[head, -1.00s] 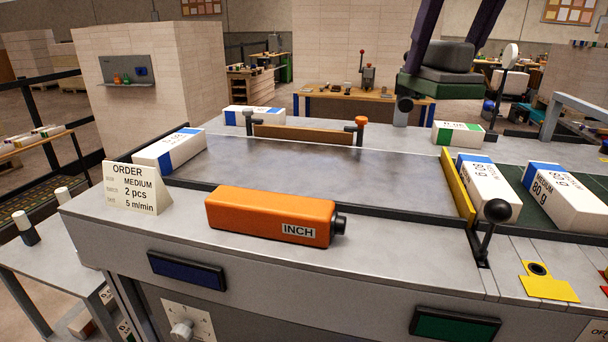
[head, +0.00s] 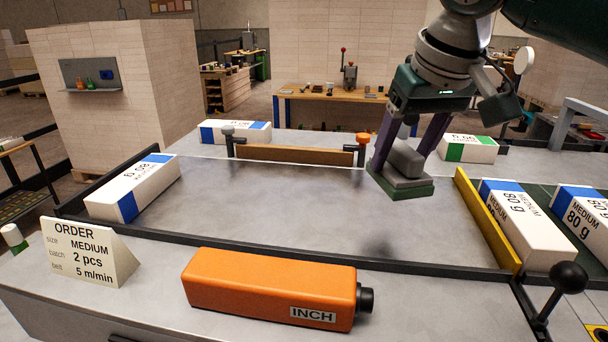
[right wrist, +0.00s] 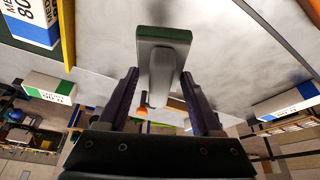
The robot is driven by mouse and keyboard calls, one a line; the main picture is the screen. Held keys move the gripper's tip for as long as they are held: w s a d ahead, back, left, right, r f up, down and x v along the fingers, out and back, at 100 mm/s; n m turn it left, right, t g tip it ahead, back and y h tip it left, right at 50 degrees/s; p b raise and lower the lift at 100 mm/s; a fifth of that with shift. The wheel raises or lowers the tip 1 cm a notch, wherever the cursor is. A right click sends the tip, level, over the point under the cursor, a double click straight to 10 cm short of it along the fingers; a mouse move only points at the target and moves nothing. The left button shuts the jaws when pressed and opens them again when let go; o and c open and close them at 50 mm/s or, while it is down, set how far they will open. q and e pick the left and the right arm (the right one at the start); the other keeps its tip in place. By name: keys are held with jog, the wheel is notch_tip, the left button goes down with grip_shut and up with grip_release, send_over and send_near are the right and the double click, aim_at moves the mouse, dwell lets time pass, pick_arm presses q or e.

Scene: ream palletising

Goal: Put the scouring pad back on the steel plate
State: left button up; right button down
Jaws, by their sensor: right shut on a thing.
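The scouring pad (head: 402,188) has a green underside, a grey body and a grey handle block on top. My right gripper (head: 408,155) is shut on its grey handle, one dark finger on each side. The pad hangs over the right part of the steel plate (head: 290,195), apart from it, with a soft shadow on the plate below. In the right wrist view the pad (right wrist: 163,34) shows beyond the fingers of my right gripper (right wrist: 161,85). The plate is bare grey metal. My left gripper is out of view.
White reams stand around the plate, one at its left (head: 135,188) and others right of the yellow bar (head: 487,220). A brown bar (head: 295,155) between two posts is behind. An orange INCH box (head: 270,288), an order sign (head: 85,255) and a black-knobbed lever (head: 567,277) are in front.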

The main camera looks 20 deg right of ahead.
jog(key=shift+f, duration=3.6)
jog(key=shift+f, duration=0.15)
jog(key=shift+c, duration=0.3)
grip_release()
jog(key=v, duration=1.2)
jog(key=shift+a, duration=0.1)
